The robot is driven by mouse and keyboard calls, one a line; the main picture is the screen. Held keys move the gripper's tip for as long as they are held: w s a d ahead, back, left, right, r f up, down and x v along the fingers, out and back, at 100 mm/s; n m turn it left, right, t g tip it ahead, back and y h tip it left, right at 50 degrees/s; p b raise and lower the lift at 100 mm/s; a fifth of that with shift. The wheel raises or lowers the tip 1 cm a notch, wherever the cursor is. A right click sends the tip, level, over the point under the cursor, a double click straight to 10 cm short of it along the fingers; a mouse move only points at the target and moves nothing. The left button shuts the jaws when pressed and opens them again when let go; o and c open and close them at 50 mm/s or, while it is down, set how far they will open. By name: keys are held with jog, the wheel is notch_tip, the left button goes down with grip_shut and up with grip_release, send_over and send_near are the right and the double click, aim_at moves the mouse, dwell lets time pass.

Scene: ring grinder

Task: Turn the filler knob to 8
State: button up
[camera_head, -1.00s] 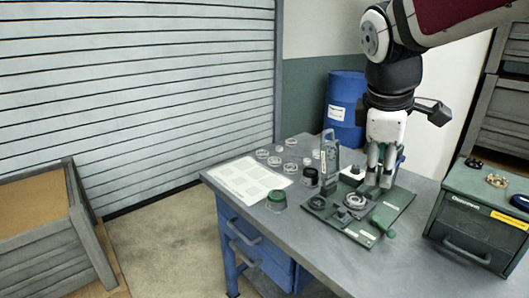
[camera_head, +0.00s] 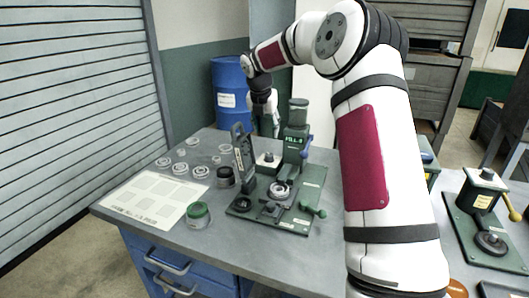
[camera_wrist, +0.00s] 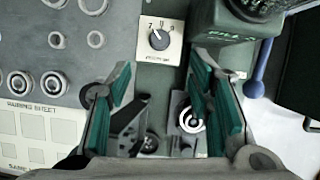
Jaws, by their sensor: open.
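The filler knob is a black dial (camera_wrist: 159,40) on a white plate with numbers, at the top centre of the wrist view. Its pale mark points up and slightly left, near the 7; the small digits are hard to read. In the head view the knob (camera_head: 268,157) sits on a small box beside the green filler (camera_head: 296,135). My gripper (camera_wrist: 160,78) is open and empty, its green-padded fingers apart to either side below the knob in the wrist view. In the head view its fingertips are not clearly visible near the filler.
The green base plate (camera_head: 307,198) carries a ring fixture (camera_head: 279,190) and a green-handled lever. A blue lever (camera_wrist: 258,68) stands right of the filler. Loose rings, a sheet (camera_head: 145,203) and jars lie left. A blue drum (camera_head: 229,92) stands behind.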

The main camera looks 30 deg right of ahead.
aim_at(269, 154)
jog(key=x, duration=1.3)
jog(key=shift+a+f, duration=0.15)
jog(key=shift+f, duration=0.05)
grip_shut()
